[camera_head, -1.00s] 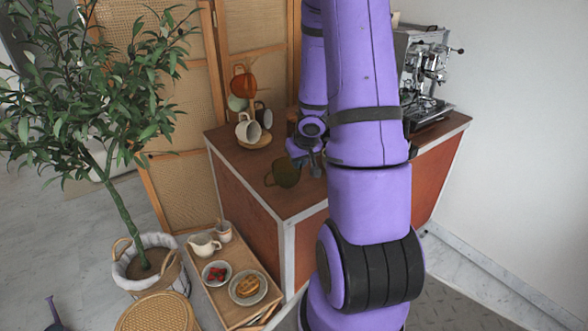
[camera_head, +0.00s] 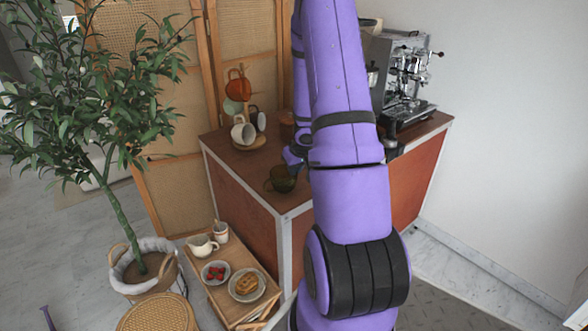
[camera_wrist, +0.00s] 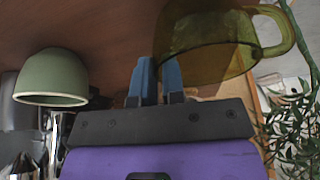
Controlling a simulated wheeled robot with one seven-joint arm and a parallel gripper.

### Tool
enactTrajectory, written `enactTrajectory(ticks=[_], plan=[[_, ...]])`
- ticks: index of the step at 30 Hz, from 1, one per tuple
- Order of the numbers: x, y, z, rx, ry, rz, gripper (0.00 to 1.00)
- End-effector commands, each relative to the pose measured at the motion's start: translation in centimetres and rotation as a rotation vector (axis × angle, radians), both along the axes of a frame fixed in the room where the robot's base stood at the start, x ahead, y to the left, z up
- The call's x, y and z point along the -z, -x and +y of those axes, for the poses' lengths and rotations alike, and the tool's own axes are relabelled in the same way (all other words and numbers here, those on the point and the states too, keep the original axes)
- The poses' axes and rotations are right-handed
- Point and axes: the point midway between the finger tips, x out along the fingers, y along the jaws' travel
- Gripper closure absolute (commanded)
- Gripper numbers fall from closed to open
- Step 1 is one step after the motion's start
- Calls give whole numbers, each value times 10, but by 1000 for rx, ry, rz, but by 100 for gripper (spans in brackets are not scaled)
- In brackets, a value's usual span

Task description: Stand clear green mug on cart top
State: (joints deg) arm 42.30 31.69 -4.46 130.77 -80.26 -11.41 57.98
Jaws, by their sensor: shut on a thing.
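The clear green mug (camera_head: 280,180) is at the near-left part of the brown cart top (camera_head: 262,160) in the head view, roughly upright with its handle to the left. In the wrist view the mug (camera_wrist: 205,45) fills the upper right, its rim towards the bottom of that upside-down picture. My gripper (camera_wrist: 160,75) is shut on the mug's wall with its blue fingers. In the head view my arm hides most of the gripper. I cannot tell whether the mug's base touches the cart top.
A mug tree with an orange mug (camera_head: 237,88) and a white mug (camera_head: 243,132) stands at the back left. An espresso machine (camera_head: 405,80) is at the right. A pale green cup (camera_wrist: 52,78) is near my gripper. A low tray table (camera_head: 225,270) holds dishes below.

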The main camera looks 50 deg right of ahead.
Motion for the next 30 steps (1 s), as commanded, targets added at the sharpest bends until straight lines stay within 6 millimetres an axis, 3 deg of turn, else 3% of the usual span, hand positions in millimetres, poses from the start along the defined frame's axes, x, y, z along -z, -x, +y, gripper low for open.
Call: enactTrajectory(ticks=[1,4,17,30], plan=[[1,0,0,1,-1,1,86],[1,0,0,0,0,1,64],[-4,1,0,-1,0,-1,64],[-43,14,6,-5,5,-1,64]])
